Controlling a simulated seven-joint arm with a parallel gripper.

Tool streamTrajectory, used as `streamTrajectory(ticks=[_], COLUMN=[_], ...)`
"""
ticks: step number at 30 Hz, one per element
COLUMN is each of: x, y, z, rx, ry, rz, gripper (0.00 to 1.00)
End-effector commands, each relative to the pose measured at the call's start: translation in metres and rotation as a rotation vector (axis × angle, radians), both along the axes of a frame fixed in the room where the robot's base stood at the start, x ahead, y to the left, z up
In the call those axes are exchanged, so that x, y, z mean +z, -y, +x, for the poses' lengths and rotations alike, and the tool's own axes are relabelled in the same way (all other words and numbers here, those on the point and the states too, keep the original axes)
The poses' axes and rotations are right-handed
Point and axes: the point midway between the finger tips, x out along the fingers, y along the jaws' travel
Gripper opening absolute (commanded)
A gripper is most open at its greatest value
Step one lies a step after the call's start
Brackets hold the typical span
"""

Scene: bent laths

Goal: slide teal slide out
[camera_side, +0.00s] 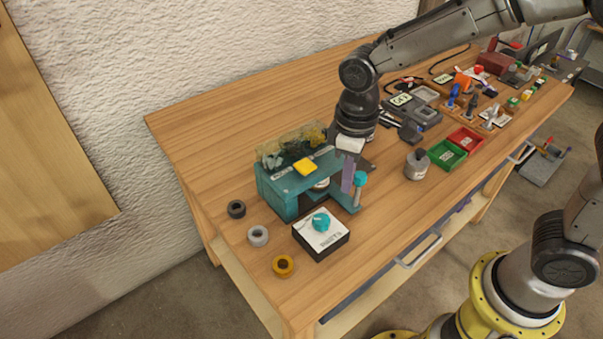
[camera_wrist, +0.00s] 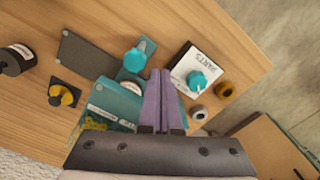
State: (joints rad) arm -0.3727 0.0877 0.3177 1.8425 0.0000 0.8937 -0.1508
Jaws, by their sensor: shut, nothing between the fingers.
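A teal housing (camera_side: 281,194) stands on the bench in the side view; part of it shows in the wrist view (camera_wrist: 112,104). A low teal piece, seemingly the slide (camera_side: 341,195), sticks out at its right, with an upright teal-topped peg (camera_side: 360,180) at the end. The peg's teal top (camera_wrist: 134,60) is left of the fingers in the wrist view. My gripper (camera_side: 348,188) points down beside the peg, its purple fingers (camera_wrist: 158,74) shut together and empty. In the side view the fingers hide part of the slide; whether they touch the peg I cannot tell.
A box with a white top and teal knob (camera_side: 334,238) stands in front of the housing. Black (camera_side: 236,209), grey (camera_side: 258,236) and yellow (camera_side: 283,266) rings lie to the left. A grey jar (camera_side: 416,165) and green (camera_side: 446,153) and red (camera_side: 466,139) trays stand right.

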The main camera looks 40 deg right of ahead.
Motion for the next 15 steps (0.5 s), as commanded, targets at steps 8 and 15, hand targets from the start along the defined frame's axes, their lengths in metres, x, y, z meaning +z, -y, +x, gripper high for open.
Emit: streamTrajectory(ticks=[8, 15], x=[0.0, 0.0002], y=[0.0003, 0.0067], z=[0.0001, 0.0002], rx=[0.0, 0.0], ry=[0.0, 0.0], rz=[0.0, 0.0], gripper=[0.0, 0.0])
